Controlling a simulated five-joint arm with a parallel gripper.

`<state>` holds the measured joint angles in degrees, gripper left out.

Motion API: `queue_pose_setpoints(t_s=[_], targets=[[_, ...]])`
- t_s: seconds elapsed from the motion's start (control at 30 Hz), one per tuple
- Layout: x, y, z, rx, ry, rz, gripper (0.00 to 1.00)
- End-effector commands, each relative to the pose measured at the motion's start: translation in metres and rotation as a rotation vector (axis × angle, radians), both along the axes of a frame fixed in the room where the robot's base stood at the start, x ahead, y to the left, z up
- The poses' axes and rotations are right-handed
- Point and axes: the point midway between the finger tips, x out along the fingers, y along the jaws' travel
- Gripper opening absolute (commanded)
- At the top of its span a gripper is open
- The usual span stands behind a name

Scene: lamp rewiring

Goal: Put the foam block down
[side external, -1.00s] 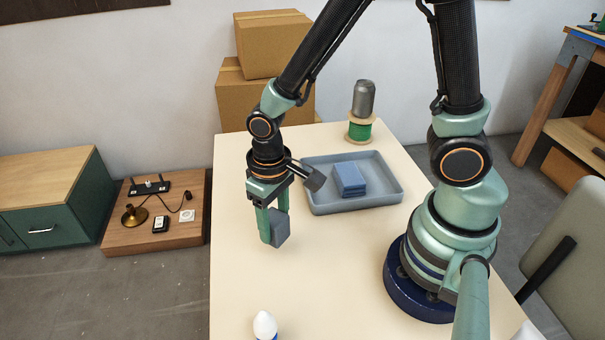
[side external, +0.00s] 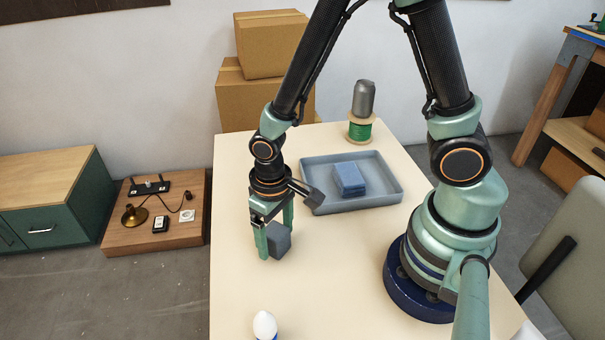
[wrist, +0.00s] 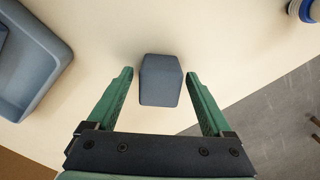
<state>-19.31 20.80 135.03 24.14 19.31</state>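The foam block (side external: 280,241) is a small grey-blue block that appears to rest on the cream table. In the wrist view, the foam block (wrist: 160,82) lies between the two green fingers, with a gap on each side. My gripper (side external: 276,244) is open around it, fingers pointing down. The fingers of my gripper (wrist: 159,75) are spread wider than the block. In the side view one finger covers part of the block, and its contact with the table is partly hidden.
A grey-blue tray (side external: 385,196) holding blue blocks (side external: 349,180) stands behind to the right. A green spool (side external: 359,130) with a grey cylinder above it is farther back. A white bulb-like object (side external: 265,324) is near the front. The table (side external: 330,270) between is clear.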

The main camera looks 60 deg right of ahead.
Motion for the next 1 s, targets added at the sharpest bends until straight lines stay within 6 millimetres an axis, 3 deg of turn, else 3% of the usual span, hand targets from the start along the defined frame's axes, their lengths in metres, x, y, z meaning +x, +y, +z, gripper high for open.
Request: queue_pose_setpoints(t_s=[0.37, 1.0], targets=[[0.001, 0.0, 0.01, 0.001, -0.003, 0.0, 0.85], [0.001, 0.0, 0.108, 0.002, -0.005, 0.0, 0.85]])
